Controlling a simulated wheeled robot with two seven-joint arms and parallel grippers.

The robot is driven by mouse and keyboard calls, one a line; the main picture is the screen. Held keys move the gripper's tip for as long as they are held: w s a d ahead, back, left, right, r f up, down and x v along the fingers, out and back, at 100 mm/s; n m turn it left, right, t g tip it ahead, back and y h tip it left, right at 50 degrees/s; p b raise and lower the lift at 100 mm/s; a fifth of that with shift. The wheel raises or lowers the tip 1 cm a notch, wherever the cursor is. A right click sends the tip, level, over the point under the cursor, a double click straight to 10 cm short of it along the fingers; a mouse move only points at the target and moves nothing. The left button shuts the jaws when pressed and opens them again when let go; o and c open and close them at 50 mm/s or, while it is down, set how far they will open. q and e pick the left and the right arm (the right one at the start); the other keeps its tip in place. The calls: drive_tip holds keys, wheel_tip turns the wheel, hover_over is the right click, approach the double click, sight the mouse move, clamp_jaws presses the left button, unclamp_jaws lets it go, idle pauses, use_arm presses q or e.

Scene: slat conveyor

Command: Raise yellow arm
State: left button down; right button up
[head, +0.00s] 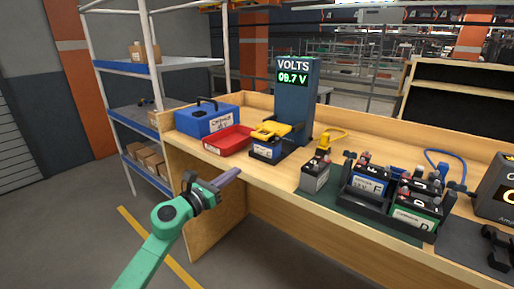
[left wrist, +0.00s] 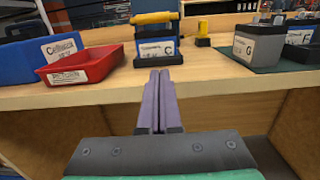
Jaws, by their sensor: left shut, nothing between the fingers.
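The yellow arm (head: 272,130) lies low and roughly level over a battery marked C (head: 266,150), in front of the blue tester post (head: 297,95) whose display reads 09.7 V. In the left wrist view the yellow arm (left wrist: 154,17) shows as a bar across the top of the battery (left wrist: 158,50). My left gripper (head: 232,174) is shut and empty, in front of the bench edge and short of the battery. Its purple fingers (left wrist: 158,82) lie together and point toward the battery, apart from the arm. My right gripper is not in view.
A red tray (head: 228,141) and a blue case (head: 207,118) stand left of the tester. A grey battery marked G (head: 315,176) and several racked batteries (head: 412,212) stand to the right. The wooden bench edge (head: 262,188) lies below the fingers.

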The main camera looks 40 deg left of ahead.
use_arm(q)
drive_tip(key=w, duration=0.3)
drive_tip(key=w+p, duration=0.1)
drive_tip(key=w, duration=0.2)
drive_tip(key=w+p, duration=0.1)
drive_tip(key=w, duration=0.3)
drive_tip(key=shift+w+a+r, duration=0.1)
drive_tip(key=shift+a+r, duration=0.05)
drive_tip(key=shift+r, duration=0.25)
drive_tip(key=r+p, duration=0.2)
drive_tip(key=r, duration=0.1)
drive_tip(key=shift+w+p, duration=0.35)
drive_tip(key=shift+p, duration=0.05)
drive_tip(key=shift+s+r, duration=0.1)
drive_tip(key=shift+r, duration=0.3)
drive_tip(key=shift+f, duration=0.15)
